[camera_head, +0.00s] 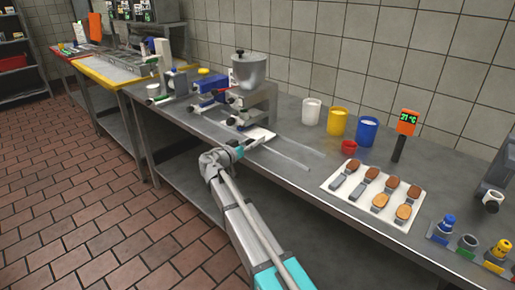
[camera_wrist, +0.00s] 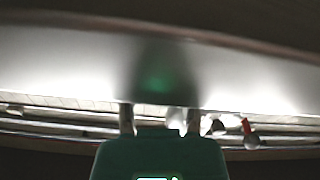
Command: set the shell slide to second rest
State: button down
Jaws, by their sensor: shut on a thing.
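My gripper (camera_head: 243,149) is at the counter's front edge, just in front of the steel filling machine (camera_head: 252,100) with its round hopper. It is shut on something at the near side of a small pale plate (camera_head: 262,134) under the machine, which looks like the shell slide. The held part is mostly hidden by the fingers. In the wrist view my two fingers (camera_wrist: 160,119) stand in front of a bright, blurred metal surface (camera_wrist: 60,65), with a small white piece (camera_wrist: 176,119) between them. I cannot tell which rest the slide is at.
Two faint pale strips (camera_head: 285,155) run along the counter right of the machine. A white tray (camera_head: 335,183) with several brown pieces lies further right. White, yellow and blue containers (camera_head: 338,121) stand behind.

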jog(key=shift+w+a, duration=0.2)
jog(key=shift+a, duration=0.05)
jog(key=shift+c, duration=1.5)
grip_release()
jog(key=shift+d, duration=0.1)
jog(key=shift+s, duration=0.1)
jog(key=v, duration=1.2)
